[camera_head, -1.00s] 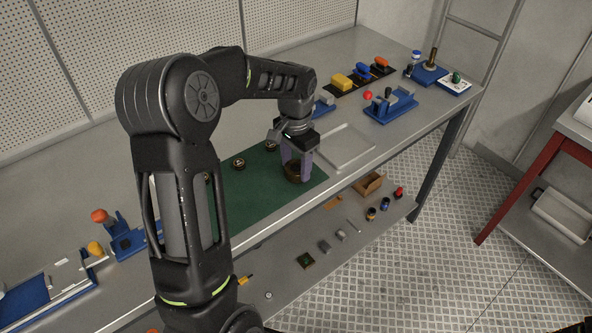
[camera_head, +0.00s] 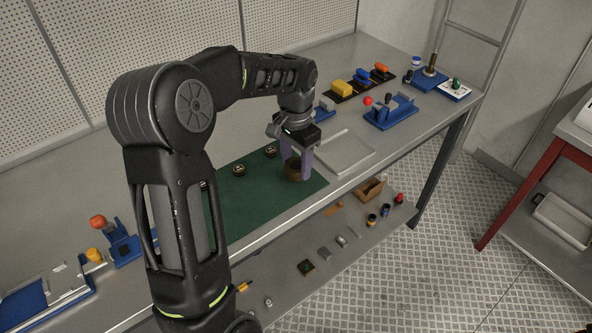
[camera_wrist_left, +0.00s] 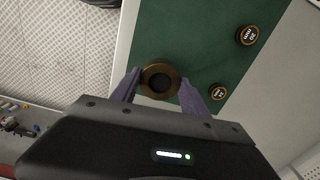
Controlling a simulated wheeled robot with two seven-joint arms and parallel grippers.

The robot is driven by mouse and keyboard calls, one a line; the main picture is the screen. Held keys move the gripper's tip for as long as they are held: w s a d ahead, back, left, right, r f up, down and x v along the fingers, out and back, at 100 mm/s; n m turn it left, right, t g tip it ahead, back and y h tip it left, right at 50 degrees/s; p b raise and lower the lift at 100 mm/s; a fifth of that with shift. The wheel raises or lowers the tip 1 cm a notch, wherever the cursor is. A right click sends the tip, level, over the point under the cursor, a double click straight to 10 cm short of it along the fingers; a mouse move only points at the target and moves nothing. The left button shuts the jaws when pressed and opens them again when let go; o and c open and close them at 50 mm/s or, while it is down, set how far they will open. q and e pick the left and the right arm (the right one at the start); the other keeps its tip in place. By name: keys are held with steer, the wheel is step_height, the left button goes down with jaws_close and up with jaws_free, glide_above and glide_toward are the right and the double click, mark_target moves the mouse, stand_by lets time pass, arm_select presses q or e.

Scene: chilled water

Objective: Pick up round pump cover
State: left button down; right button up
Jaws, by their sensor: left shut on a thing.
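The round pump cover, a bronze-brown ring with a dark centre (camera_head: 292,174), is at the right end of the green mat (camera_head: 255,200). It also shows in the left wrist view (camera_wrist_left: 146,78), between the purple fingers. My left gripper (camera_head: 297,170) points down and is shut on the cover, one finger on each side. I cannot tell whether the cover touches the mat or is slightly above it. My right gripper is not in view.
Small dark labelled discs (camera_head: 239,169) lie on the mat behind the gripper. A shallow grey tray (camera_head: 345,153) is just right of the mat. Blue fixtures (camera_head: 391,112) stand farther right. A lower shelf (camera_head: 290,290) holds several small parts.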

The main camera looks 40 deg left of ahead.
mark_target(296, 166)
arm_select(q)
step_height(296, 166, up, 7)
steer(key=shift+r+b, duration=0.1)
steer(key=shift+b, duration=0.2)
stand_by(0.5)
